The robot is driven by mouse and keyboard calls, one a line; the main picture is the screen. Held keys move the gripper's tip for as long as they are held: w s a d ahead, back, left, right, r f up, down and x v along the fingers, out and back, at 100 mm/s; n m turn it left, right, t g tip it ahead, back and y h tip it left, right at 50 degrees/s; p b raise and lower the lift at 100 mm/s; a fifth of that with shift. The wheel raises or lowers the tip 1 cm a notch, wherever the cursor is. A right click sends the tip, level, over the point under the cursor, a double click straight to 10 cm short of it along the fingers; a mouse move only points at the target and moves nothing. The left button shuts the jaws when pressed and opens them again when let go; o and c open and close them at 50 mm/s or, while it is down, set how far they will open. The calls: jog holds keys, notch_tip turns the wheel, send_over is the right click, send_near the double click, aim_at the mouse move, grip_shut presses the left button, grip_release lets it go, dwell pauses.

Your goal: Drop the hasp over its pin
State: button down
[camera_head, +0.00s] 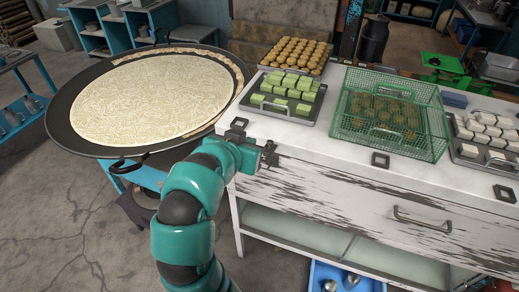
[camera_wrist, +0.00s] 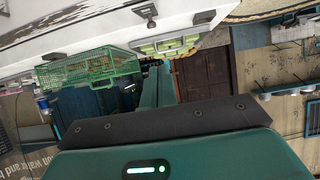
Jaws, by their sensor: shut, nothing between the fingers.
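I cannot make out the hasp or its pin for certain. Small square black fittings sit along the counter's front edge, one at the left corner (camera_head: 235,128), one in the middle (camera_head: 380,160) and one at the right (camera_head: 505,193). My gripper (camera_head: 268,157) is shut and empty, at the counter's front left, close to the left fitting; whether it touches anything there is unclear. In the wrist view, my gripper (camera_wrist: 160,72) points towards the counter side, and a black fitting (camera_wrist: 148,12) shows above it.
A green wire basket (camera_head: 438,135) stands on the white counter (camera_head: 325,148), beside a tray of green blocks (camera_head: 312,110) and a tray of round brown pieces (camera_head: 322,66). A wide pan (camera_head: 62,140) is at the left. A drawer handle (camera_head: 422,222) juts from the front.

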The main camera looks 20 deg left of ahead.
jog(key=shift+f, duration=0.2)
jog(key=p, duration=0.5)
send_over(267, 148)
jog(key=s, duration=0.3)
notch_tip(267, 148, down, 4)
jog(key=f, duration=0.1)
jog(key=shift+s+a+f+p, duration=0.25)
jog(key=shift+s+f+p, duration=0.2)
jog(key=shift+f, duration=0.4)
jog(key=shift+s+f+p, duration=0.2)
jog(key=shift+f, duration=0.3)
jog(key=shift+s+f+p, duration=0.15)
jog(key=shift+f+p, duration=0.05)
jog(key=shift+f, duration=0.3)
jog(key=shift+f, duration=0.1)
jog(key=shift+s+f+b, duration=0.1)
jog(key=shift+f+b, duration=0.05)
jog(key=shift+b, duration=0.8)
